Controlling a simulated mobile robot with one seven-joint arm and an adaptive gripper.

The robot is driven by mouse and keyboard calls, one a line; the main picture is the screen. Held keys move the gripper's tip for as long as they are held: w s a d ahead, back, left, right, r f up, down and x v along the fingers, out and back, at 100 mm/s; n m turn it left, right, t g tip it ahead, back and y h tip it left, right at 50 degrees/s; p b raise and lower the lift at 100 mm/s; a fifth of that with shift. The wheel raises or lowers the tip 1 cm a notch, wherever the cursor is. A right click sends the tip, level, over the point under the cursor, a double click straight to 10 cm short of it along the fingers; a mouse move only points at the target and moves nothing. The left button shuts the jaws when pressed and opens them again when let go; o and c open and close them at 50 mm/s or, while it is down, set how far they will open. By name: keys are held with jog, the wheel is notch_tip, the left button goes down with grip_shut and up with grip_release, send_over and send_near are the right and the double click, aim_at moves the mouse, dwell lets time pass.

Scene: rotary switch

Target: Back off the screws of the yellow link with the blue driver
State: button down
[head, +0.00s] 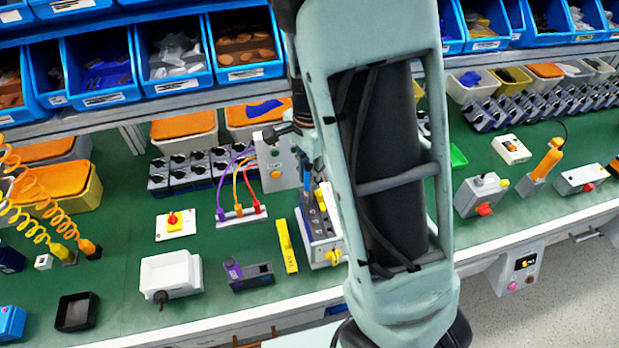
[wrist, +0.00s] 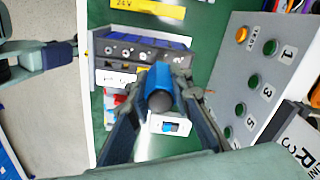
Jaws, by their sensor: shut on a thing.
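My gripper (wrist: 160,95) is shut on the blue driver (wrist: 160,88), whose round handle end faces the wrist camera. The blue driver (head: 308,178) also shows in the head view, just left of my arm; the fingertips are mostly hidden there. A grey terminal block (wrist: 125,52) with a row of several screws lies beyond the driver in the wrist view. The driver's tip is hidden by its handle, so contact with a screw cannot be told. A small yellow part (head: 326,196) shows by the block in the head view; I cannot tell whether it is the yellow link.
A yellow bar marked 24V (wrist: 150,8) lies beside the block. A grey panel with green buttons (wrist: 262,78) stands close on the right in the wrist view. A white tray (head: 172,274) and a purple-and-black device (head: 249,274) lie left on the green bench.

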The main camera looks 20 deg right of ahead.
aim_at(309, 167)
dwell(0.3)
jog(key=shift+n, duration=0.9)
jog(key=shift+r+p, duration=1.6)
jog(key=shift+r, duration=1.4)
jog(key=shift+w, duration=0.1)
jog(key=w+n, duration=0.1)
jog(key=n, duration=0.1)
jog(key=w+n+b, duration=0.1)
jog(key=n, duration=0.1)
jog(key=w+n+b, duration=0.1)
jog(key=n, duration=0.1)
jog(key=shift+f, duration=0.2)
jog(key=shift+f, duration=0.1)
